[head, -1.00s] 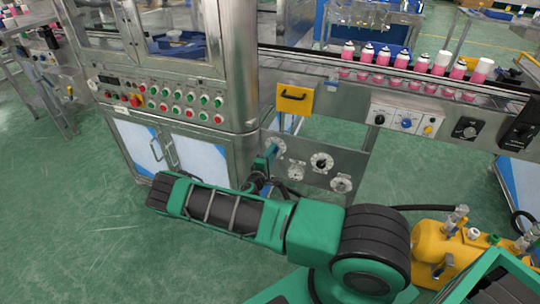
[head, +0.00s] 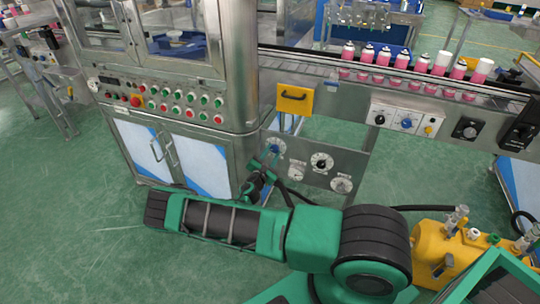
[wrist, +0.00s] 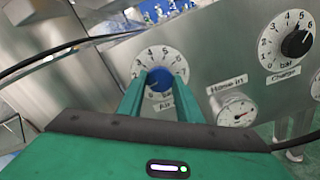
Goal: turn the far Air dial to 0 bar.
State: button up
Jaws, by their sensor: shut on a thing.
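The Air dial has a white round scale face and a blue knob (wrist: 160,78) and sits on the steel panel in the wrist view. In the head view its face (head: 276,146) shows at the panel's upper left, partly behind my gripper (head: 268,158). My gripper (wrist: 158,84) is shut on the blue knob, with one green finger on each side. The fingers hide the lower sides of the dial and part of its label. I cannot read the exact setting of the knob.
Right of it is the Charge dial (wrist: 296,42) with a black knob, also in the head view (head: 321,162). A small gauge (wrist: 237,110) sits below, between them. A yellow handled plate (head: 295,98) is above the panel. A black cable (wrist: 70,48) crosses the wrist view.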

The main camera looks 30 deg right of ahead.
jog(key=n, duration=0.3)
jog(key=shift+a+f+n, duration=0.2)
jog(key=shift+n, duration=2)
jog(key=shift+f, duration=0.1)
jog(key=o, duration=1.1)
jog(key=shift+c, duration=0.2)
jog(key=shift+d, duration=0.1)
jog(key=shift+s+r, duration=0.1)
jog(key=shift+r, duration=0.1)
jog(key=v, duration=1)
jog(key=shift+a, duration=0.35)
